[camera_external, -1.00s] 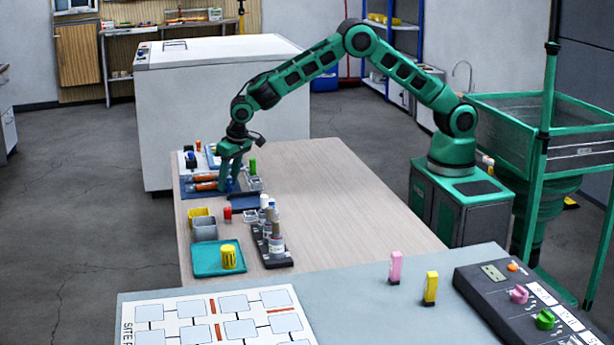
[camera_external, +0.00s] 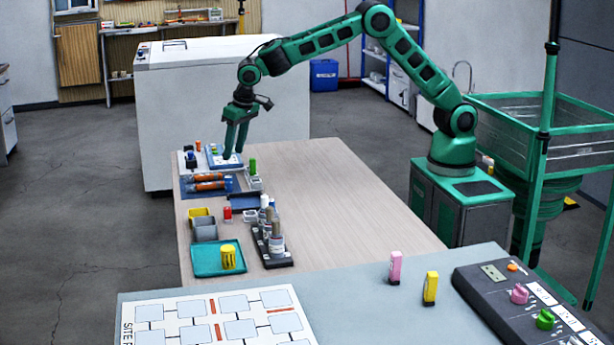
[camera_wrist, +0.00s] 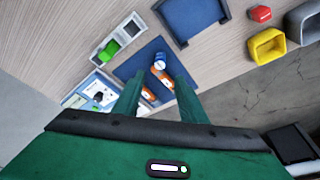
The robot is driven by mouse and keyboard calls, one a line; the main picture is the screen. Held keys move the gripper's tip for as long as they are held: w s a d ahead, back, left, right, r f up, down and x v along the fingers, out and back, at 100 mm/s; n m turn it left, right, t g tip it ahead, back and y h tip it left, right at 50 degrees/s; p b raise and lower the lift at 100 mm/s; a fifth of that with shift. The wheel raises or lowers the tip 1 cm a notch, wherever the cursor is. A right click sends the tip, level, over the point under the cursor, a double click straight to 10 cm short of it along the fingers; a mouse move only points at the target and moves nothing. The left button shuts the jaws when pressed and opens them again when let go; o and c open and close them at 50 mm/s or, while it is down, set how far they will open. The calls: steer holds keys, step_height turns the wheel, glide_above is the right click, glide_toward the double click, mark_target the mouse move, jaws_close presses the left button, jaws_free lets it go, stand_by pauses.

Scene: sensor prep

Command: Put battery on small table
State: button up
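No part is clearly marked as the battery. Two orange cylinders (camera_external: 208,177) lie side by side on a dark blue mat (camera_external: 237,184) at the back left of the wooden table; they also show in the wrist view (camera_wrist: 149,94). A small blue and white cylinder (camera_wrist: 160,62) shows near my fingertips in the wrist view; I cannot tell whether it is held or lies beyond them. My gripper (camera_external: 230,156) points down above the table, behind the mat. Its fingers show apart in the wrist view (camera_wrist: 153,72). The small table cannot be identified for certain.
A grey holder with a green block (camera_external: 253,166) stands right of the mat. Nearer are a blue tray (camera_external: 240,201), a red piece (camera_external: 228,214), yellow and grey bins (camera_external: 204,231), a teal tray (camera_external: 208,267) and a bottle rack (camera_external: 276,263). The table's right side is clear.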

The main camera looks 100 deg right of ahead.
steer(key=s+d+r, duration=0.3)
steer(key=s+r, duration=0.1)
steer(key=s, duration=0.5)
steer(key=s+d+r+n+g, duration=0.1)
steer(key=s+d+r, duration=0.2)
steer(key=s, duration=0.7)
steer(key=s+d+r, duration=0.3)
steer(key=s+r, duration=0.1)
steer(key=s, duration=0.5)
steer(key=s+g+y, duration=0.1)
steer(key=s, duration=1.5)
steer(key=shift+s+a+n, duration=0.3)
steer(key=shift+a+n, duration=0.05)
steer(key=shift+n, duration=0.05)
steer(key=shift+n+y, duration=0.4)
steer(key=shift+y, duration=0.3)
steer(key=s+a+f, duration=0.1)
steer(key=s, duration=0.3)
steer(key=s+a+f, duration=0.1)
steer(key=s, duration=0.3)
steer(key=s+a+f, duration=0.1)
steer(key=s, duration=0.4)
steer(key=shift+a+f, duration=0.15)
steer(key=shift+f, duration=0.25)
steer(key=shift+c, duration=1.2)
